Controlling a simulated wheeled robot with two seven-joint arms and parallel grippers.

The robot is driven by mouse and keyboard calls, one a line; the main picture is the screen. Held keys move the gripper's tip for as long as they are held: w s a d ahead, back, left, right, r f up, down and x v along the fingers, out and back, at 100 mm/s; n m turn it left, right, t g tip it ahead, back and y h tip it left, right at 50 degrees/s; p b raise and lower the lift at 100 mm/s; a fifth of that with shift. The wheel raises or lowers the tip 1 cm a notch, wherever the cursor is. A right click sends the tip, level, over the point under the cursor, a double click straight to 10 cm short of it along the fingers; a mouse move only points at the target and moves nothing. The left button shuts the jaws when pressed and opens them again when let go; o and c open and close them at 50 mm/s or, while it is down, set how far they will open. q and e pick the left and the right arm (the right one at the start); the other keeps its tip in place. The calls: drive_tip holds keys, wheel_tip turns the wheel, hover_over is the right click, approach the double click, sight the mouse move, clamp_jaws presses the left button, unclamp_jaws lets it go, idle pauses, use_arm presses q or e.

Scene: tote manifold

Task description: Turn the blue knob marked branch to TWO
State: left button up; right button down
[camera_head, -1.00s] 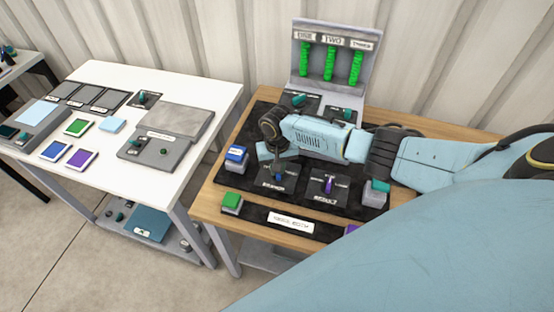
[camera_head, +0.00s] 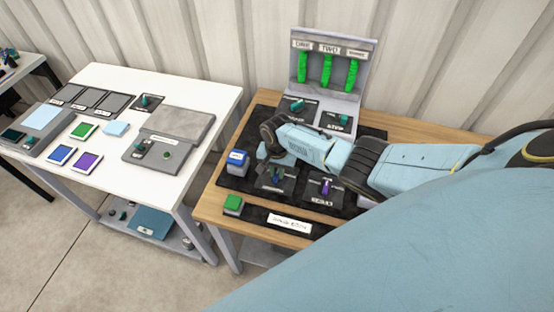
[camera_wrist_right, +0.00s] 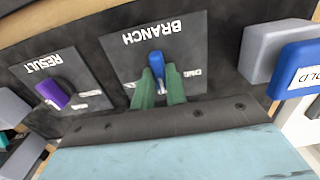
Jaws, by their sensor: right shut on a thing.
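The blue knob (camera_wrist_right: 157,64) sits on a dark square plate lettered BRANCH (camera_wrist_right: 180,33), upside down in the right wrist view. My right gripper (camera_wrist_right: 160,80) is shut on the knob, its two green fingers on either side. Small position labels beside the knob are partly hidden by the fingers. In the head view the branch plate (camera_head: 265,187) lies under my right gripper (camera_head: 276,172), and the knob is hardly visible there. My left gripper is not in view.
A purple knob (camera_wrist_right: 52,94) on the RESULT plate stands beside the branch plate. A blue-topped block (camera_head: 236,157) and a green-topped block (camera_head: 233,203) stand left of it. Behind is an upright panel (camera_head: 330,85) with three green columns. A white table (camera_head: 150,90) stands left.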

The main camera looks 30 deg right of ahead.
sight(277, 173)
drive_tip(key=shift+w+d, duration=0.1)
drive_tip(key=c, duration=1.4)
unclamp_jaws()
drive_tip(key=shift+c, duration=0.2)
drive_tip(key=shift+r, duration=0.55)
wheel_tip(277, 173, up, 12)
drive_tip(key=p, duration=0.2)
drive_tip(key=shift+r+p, duration=0.2)
drive_tip(key=shift+p, duration=0.2)
